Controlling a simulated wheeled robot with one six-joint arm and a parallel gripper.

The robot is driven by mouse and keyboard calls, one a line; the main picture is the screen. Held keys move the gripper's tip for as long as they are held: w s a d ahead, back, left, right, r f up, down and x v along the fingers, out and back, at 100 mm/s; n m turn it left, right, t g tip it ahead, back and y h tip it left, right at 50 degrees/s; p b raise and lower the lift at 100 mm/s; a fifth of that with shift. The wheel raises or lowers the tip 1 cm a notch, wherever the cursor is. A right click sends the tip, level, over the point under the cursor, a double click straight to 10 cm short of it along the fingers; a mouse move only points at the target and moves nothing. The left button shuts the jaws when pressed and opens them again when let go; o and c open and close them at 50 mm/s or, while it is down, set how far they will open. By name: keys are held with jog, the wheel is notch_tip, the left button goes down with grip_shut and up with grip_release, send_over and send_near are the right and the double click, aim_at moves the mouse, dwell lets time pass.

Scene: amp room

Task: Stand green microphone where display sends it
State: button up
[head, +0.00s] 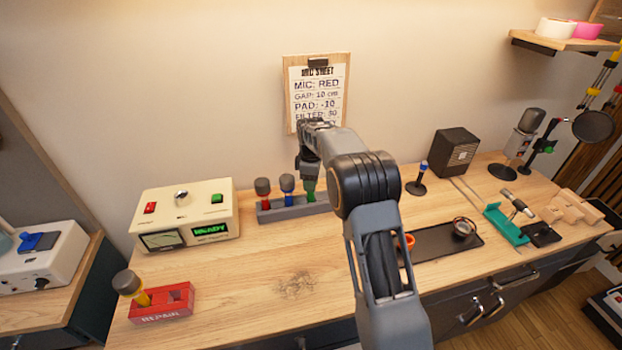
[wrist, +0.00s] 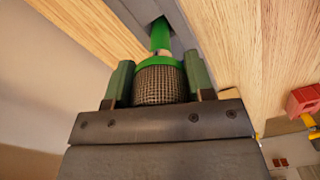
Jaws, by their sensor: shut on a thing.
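The green microphone (head: 310,188) stands in the right end of the grey rack (head: 272,213), beside a red one (head: 263,188) and a blue one (head: 287,184). My gripper (head: 309,172) is above it, mostly hidden by my arm. In the wrist view my gripper (wrist: 160,85) is shut on the green microphone (wrist: 160,66) around its mesh head, and its green body runs into the rack slot. The cream meter box (head: 185,213) has a small lit green display (head: 210,230) that seems to read READY.
A red block (head: 163,305) with a yellow microphone (head: 130,287) is at front left. A clipboard sheet (head: 318,95) reads MIC: RED. A black speaker (head: 455,152), small stand (head: 417,182), dark mat (head: 440,243) and teal holder (head: 505,226) are at right. The front middle is clear.

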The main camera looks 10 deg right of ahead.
jog(key=shift+f, duration=0.25)
jog(key=o, duration=1.3)
jog(key=shift+c, duration=0.2)
notch_tip(320, 180, up, 14)
jog(key=shift+f, duration=0.1)
